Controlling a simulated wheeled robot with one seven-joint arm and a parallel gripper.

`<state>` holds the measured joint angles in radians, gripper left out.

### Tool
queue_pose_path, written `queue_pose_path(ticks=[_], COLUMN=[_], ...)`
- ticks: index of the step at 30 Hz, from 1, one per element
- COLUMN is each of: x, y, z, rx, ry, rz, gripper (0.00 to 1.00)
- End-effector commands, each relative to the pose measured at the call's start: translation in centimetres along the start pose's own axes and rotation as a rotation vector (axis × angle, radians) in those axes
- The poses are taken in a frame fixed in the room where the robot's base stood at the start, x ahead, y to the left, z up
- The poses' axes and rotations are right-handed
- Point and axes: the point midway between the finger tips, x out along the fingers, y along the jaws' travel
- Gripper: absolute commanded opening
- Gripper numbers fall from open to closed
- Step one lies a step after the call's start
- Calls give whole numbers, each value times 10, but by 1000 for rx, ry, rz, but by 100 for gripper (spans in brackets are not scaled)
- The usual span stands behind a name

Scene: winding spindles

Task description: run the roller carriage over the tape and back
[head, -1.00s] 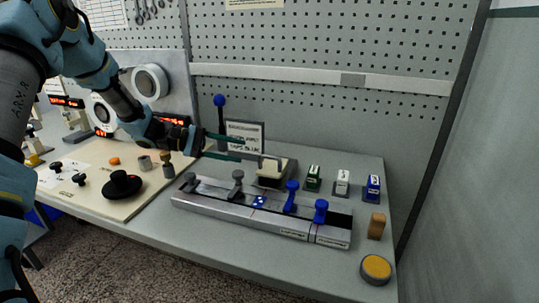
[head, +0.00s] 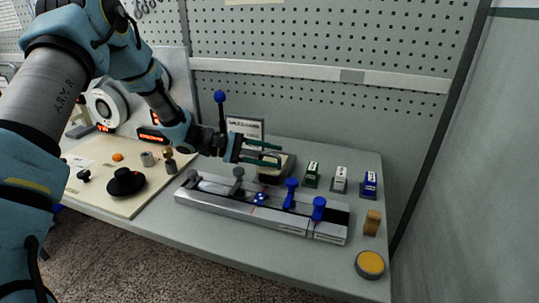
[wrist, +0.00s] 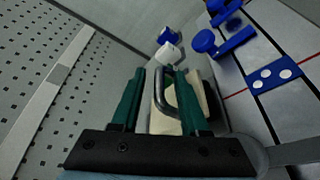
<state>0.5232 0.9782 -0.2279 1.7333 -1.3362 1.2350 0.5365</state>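My gripper (head: 262,151) is open, its two green fingers pointing right above the back edge of the long rail bench. Between the fingers in the wrist view (wrist: 160,95) is a dark looped handle (wrist: 165,92) on a cream block (wrist: 198,98), which seems to be the roller carriage. The fingers straddle the handle; I cannot tell whether they touch it. In the head view the cream block (head: 270,179) is partly hidden below the fingers. The metal rail bench (head: 215,202) carries a grey knob, two blue knobs and a blue dotted piece (wrist: 273,76). I cannot make out the tape clearly.
A wooden block (head: 372,222) and a yellow button (head: 370,264) are at the right edge. A blue-topped lever (head: 220,97) and a sign stand behind. A cream control board (head: 105,196) lies left.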

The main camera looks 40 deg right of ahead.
Motion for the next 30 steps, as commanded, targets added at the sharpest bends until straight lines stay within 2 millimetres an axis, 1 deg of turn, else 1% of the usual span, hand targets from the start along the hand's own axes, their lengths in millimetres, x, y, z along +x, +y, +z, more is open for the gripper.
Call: queue_pose_path(ticks=[1,9,12,30], x=[0,0,0,0], y=[0,0,0,0], z=[0,0,0,0], rx=[0,0,0,0], ry=[0,0,0,0], rz=[0,0,0,0], gripper=[39,9,0,0])
